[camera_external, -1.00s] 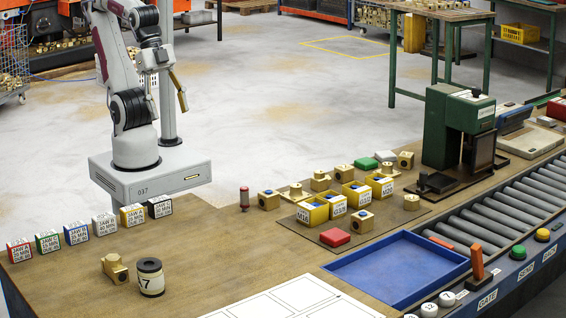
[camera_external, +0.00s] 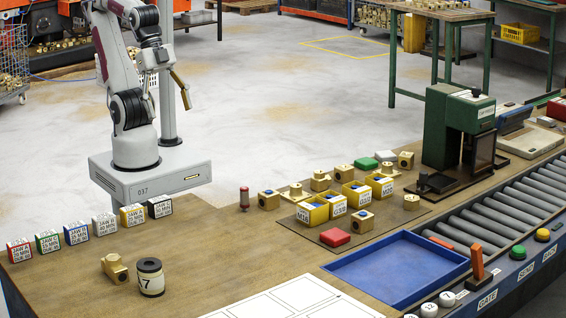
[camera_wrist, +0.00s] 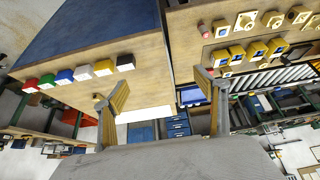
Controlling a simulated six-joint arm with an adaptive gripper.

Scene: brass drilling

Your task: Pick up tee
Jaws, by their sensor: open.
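Several brass fittings stand on the workbench, and I cannot tell for sure which is the tee. One brass fitting (camera_external: 115,268) stands at the front left, beside a cream roll marked 7 (camera_external: 150,277). Another brass fitting (camera_external: 295,191) and others sit around the yellow boxes at the bench's middle. In the wrist view, brass fittings (camera_wrist: 246,21) show at the upper right, small and unclear. My gripper (camera_wrist: 150,84) is open and empty, with its fingers wide apart. In the external view my gripper (camera_external: 183,95) hangs high behind the bench, far from all the fittings; one finger shows.
A row of coloured jaw boxes (camera_external: 76,233) lines the left bench edge. Yellow boxes (camera_external: 312,212), a red block (camera_external: 335,237), a blue tray (camera_external: 400,268), a green machine (camera_external: 455,130) and a roller conveyor (camera_external: 510,205) lie to the right. The bench's middle left is bare.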

